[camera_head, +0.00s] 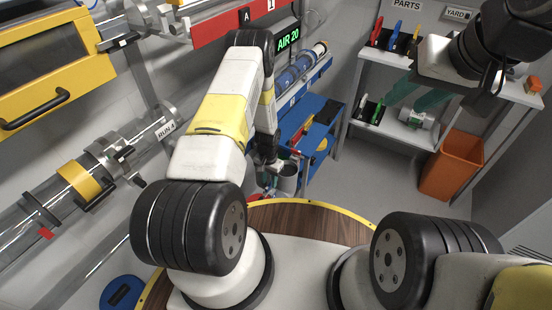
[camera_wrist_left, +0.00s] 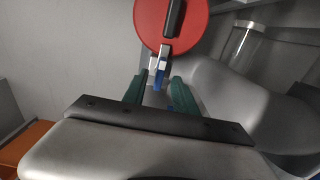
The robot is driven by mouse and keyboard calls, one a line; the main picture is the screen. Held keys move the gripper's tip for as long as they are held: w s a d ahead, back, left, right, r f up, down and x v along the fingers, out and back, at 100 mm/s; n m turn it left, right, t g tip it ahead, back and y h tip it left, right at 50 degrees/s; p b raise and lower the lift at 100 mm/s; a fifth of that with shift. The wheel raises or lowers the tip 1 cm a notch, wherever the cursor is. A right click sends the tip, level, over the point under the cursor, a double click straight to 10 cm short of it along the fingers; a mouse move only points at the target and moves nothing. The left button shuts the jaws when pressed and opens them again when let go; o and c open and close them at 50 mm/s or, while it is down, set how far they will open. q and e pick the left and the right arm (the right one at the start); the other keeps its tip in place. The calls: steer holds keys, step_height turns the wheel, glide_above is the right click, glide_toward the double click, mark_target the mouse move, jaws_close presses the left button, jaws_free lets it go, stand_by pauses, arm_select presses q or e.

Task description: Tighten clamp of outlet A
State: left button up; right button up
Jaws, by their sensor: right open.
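The black "A" label (camera_head: 246,15) is on a red board at the top in the head view. No clamp there can be made out; my left arm covers the area below it. My left gripper (camera_wrist_left: 157,92) shows two green fingers, apart, in the left wrist view. A red disc (camera_wrist_left: 183,25) with a black bar is beyond them. A metal piece with a blue tip (camera_wrist_left: 159,78) hangs below it, in line with the finger gap; contact cannot be told. I cannot tell whether this is outlet A's clamp. My right gripper (camera_head: 412,95) is open, with teal fingers, near the shelves.
Clear tubes with collars run along the left wall, one labelled "RUN 4" (camera_head: 166,130). A yellow-framed cabinet (camera_head: 50,60) is at upper left. A blue cart (camera_head: 325,140) stands behind my left arm. Shelves (camera_head: 370,58) and an orange bin (camera_head: 452,165) stand at right. Floor between is clear.

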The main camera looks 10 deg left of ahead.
arm_select(q)
step_height(320, 180, up, 6)
steer(key=shift+f, duration=0.1)
stand_by(0.5)
steer(key=w+r+t, duration=0.1)
steer(key=w+r, duration=0.2)
steer(key=r, duration=1.1)
step_height(320, 180, up, 18)
steer(key=n+t, duration=0.2)
glide_above(269, 185)
steer(key=s+d+r+t+h, duration=0.1)
steer(key=s+r, duration=0.8)
steer(key=r, duration=0.5)
steer(key=s+r+t, duration=0.1)
steer(key=s+r, duration=0.2)
steer(key=s, duration=0.4)
steer(key=s+d+r+n+t+h, duration=0.1)
steer(key=s+r, duration=0.3)
steer(key=s, duration=0.3)
steer(key=shift+s+r+n, duration=0.2)
steer(key=shift+n, duration=0.1)
steer(key=shift+d, duration=0.1)
